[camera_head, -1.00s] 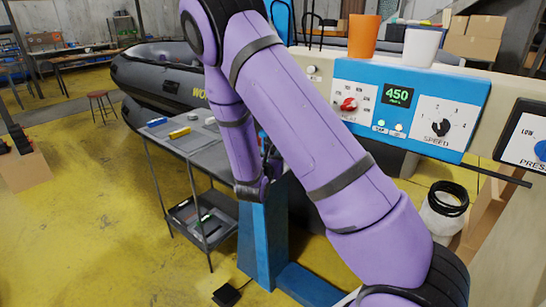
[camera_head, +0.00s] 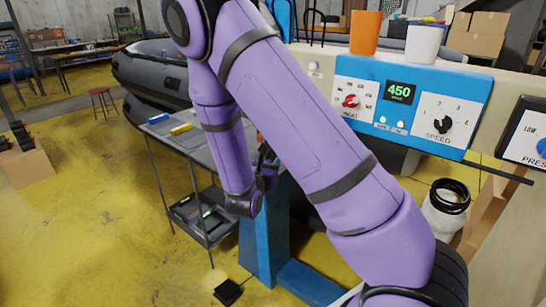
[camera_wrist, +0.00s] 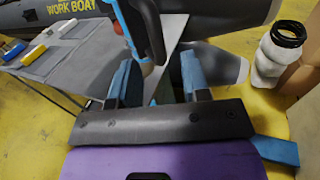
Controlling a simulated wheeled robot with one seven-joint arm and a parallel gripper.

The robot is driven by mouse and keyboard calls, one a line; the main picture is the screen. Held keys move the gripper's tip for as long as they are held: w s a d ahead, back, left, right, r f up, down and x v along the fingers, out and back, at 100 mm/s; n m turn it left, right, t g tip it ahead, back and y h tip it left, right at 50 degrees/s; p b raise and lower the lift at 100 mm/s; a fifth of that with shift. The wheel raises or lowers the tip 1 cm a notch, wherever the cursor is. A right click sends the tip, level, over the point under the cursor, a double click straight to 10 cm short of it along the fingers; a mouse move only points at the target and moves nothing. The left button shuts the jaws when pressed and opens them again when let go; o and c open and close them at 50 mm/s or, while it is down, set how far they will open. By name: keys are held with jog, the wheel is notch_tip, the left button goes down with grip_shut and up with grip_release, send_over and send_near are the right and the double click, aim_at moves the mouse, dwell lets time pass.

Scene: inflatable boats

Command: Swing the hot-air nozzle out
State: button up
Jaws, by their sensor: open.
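The blue machine panel (camera_head: 410,105) shows 450 on its display, with a red knob and a black speed knob. In the wrist view a black and blue curved part (camera_wrist: 142,30) with a small red tip hangs at the top, just beyond my fingers; I cannot tell whether it is the hot-air nozzle or its handle. My gripper (camera_wrist: 158,72) is open, its two blue-grey fingers apart, with nothing seen held. In the head view my gripper (camera_head: 265,168) is partly hidden behind my purple arm, beside the blue machine column (camera_head: 262,240).
A grey table (camera_head: 178,140) with yellow and blue items stands left of the column, with a tray shelf (camera_head: 205,215) below. A grey inflatable boat (camera_head: 150,75) lies behind. A white container (camera_head: 443,210) with a black top stands right. Orange (camera_head: 365,33) and white (camera_head: 424,42) cups sit above the panel.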

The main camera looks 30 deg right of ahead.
jog(key=shift+v, duration=1.8)
